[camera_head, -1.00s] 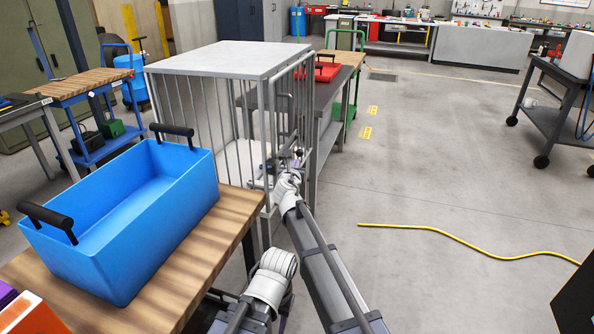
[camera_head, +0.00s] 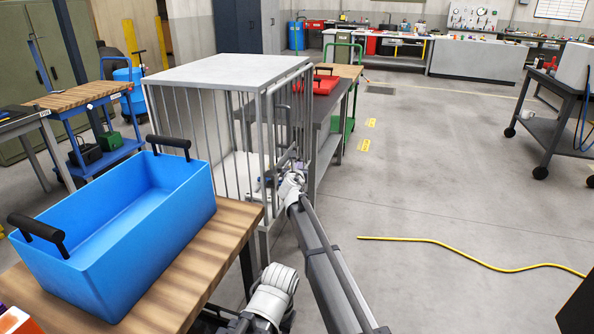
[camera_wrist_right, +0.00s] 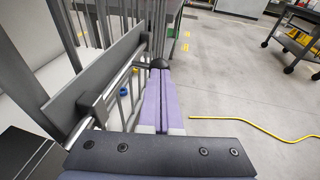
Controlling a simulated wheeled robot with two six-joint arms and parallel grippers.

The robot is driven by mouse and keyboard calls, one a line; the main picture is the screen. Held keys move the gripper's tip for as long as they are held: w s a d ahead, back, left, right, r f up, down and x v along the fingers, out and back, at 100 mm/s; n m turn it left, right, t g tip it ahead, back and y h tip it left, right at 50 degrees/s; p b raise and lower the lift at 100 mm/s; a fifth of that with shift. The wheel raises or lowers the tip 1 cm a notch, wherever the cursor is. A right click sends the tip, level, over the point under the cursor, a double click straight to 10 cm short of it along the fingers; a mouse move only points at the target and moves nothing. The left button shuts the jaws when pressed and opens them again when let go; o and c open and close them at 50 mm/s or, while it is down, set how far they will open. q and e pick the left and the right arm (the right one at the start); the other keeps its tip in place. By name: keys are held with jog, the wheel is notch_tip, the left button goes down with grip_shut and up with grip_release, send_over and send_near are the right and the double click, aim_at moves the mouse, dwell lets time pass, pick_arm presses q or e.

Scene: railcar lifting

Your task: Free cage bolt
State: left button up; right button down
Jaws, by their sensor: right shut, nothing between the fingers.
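The grey barred cage (camera_head: 220,72) stands beyond the wooden bench. My right gripper (camera_wrist_right: 158,78) is at the cage's right-hand, barred side; in the head view it is small and partly hidden by my wrist. In the right wrist view its purple fingers are shut together with nothing between them. Their tips are close to a dark round knob (camera_wrist_right: 158,64) on the metal bolt rod (camera_wrist_right: 122,78), which runs along a grey plate (camera_wrist_right: 95,75) and through a bracket (camera_wrist_right: 93,103). I cannot tell whether the fingers touch the knob. My left gripper is not in view.
A blue bin (camera_head: 125,245) with black handles sits on the wooden bench (camera_head: 200,265) in front of the cage. A red case (camera_head: 325,84) lies on the table behind. A yellow hose (camera_head: 450,247) crosses the open floor at right.

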jog(key=shift+w+d+r, duration=0.1)
jog(key=shift+w+d, duration=0.1)
jog(key=shift+w, duration=0.4)
jog(key=shift+w+d, duration=0.2)
jog(key=shift+w, duration=0.4)
jog(key=p+v, duration=0.2)
jog(key=v, duration=1.2)
jog(key=shift+s+p, duration=0.2)
jog(key=shift+p, duration=0.2)
